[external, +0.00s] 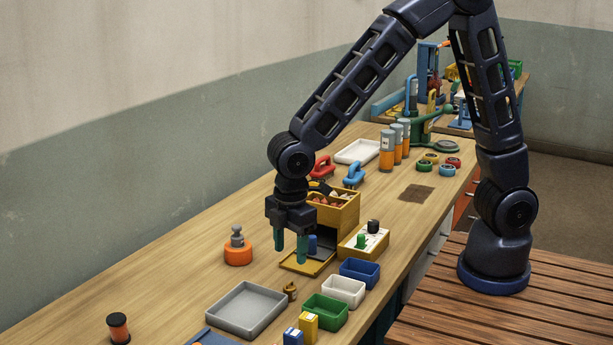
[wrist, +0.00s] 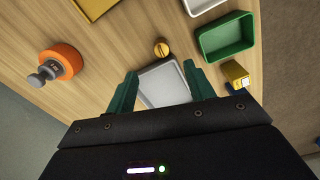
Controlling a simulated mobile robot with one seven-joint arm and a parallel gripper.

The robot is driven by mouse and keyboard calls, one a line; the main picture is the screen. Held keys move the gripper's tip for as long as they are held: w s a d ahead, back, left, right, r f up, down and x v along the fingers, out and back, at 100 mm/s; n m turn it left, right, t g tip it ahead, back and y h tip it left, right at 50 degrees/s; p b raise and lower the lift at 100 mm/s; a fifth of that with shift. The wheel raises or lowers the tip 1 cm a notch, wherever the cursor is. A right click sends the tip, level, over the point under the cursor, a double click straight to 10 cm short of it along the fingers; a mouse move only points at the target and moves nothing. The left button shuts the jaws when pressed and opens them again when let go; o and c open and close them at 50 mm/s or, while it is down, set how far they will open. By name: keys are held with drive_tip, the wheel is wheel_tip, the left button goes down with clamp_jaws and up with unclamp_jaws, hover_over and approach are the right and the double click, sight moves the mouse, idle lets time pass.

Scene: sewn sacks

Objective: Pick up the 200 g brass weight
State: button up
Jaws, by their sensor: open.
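A small brass weight (external: 290,291) stands on the wooden workbench between the grey tray and the small bins. In the wrist view the brass weight (wrist: 161,48) shows as a round slotted top, just beyond the gap between the green fingers. No number on it can be read. My gripper (external: 290,252) points down above the bench, open and empty, with its fingers apart. In the wrist view my gripper (wrist: 160,72) has the grey tray visible between its fingers. The weight is clear of both fingers and untouched.
The grey tray (external: 218,322) lies left of the weight. Green (external: 325,321), white (external: 343,301) and blue (external: 359,283) bins stand to its right. A yellow box (external: 308,327) stands in front. An orange-based object with a grey knob (external: 238,254) is behind left.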

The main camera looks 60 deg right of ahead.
hover_over(292, 284)
wheel_tip(292, 284, down, 5)
drive_tip(key=shift+a, duration=0.1)
drive_tip(key=shift+f, duration=2.65)
clamp_jaws()
